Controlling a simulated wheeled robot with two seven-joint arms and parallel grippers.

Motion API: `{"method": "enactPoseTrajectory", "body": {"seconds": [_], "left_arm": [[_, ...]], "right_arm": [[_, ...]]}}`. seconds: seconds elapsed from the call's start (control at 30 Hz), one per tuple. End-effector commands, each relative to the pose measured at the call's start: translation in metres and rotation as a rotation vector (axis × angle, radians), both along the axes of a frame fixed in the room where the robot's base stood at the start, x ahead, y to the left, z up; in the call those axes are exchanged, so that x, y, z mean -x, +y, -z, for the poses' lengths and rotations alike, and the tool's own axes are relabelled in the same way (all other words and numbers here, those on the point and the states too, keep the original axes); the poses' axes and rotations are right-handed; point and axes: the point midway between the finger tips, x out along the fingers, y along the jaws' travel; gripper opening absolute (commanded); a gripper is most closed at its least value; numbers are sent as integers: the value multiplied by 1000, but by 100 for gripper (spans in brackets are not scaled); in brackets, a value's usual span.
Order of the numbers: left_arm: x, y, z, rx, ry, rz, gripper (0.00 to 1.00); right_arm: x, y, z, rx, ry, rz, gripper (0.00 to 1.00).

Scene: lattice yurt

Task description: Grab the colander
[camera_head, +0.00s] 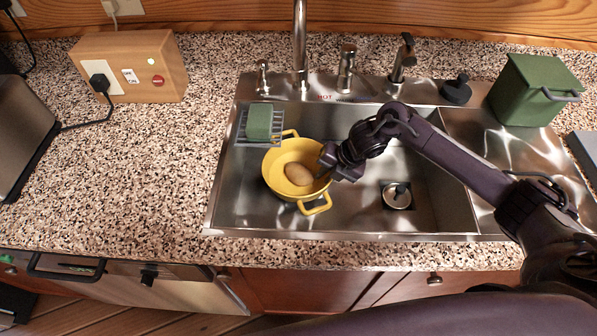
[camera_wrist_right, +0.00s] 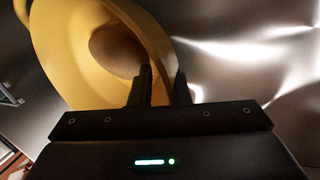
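The yellow colander (camera_head: 280,183) sits in the left part of the steel sink, with one handle at its back and one at its front. A brown, potato-like item (camera_head: 298,174) lies inside it. My right gripper (camera_head: 326,165) reaches in from the right to the colander's right rim. In the right wrist view, my right gripper's fingers (camera_wrist_right: 162,85) are close together, one on each side of the wall of the colander (camera_wrist_right: 70,45), and look shut on it. The brown item (camera_wrist_right: 117,45) shows beyond them. My left gripper is in neither view.
A wire rack with a green sponge (camera_head: 259,121) hangs at the sink's back left, close to the colander's rear handle. The faucet (camera_head: 300,45) rises behind. A drain (camera_head: 397,195) and free basin floor lie right. A green bin (camera_head: 532,90) stands back right.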

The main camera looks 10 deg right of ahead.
Motion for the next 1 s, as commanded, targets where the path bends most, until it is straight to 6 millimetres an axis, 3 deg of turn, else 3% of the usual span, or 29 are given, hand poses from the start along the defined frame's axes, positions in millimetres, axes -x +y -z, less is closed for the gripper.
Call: {"method": "enactPoseTrajectory", "body": {"seconds": [0.3,0.43,1.0], "left_arm": [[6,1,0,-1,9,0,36],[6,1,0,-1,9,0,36],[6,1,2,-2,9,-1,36]], "right_arm": [[-2,3,8,0,0,0,16],[-2,3,8,0,0,0,0],[-3,3,1,-2,-4,-1,0]]}}
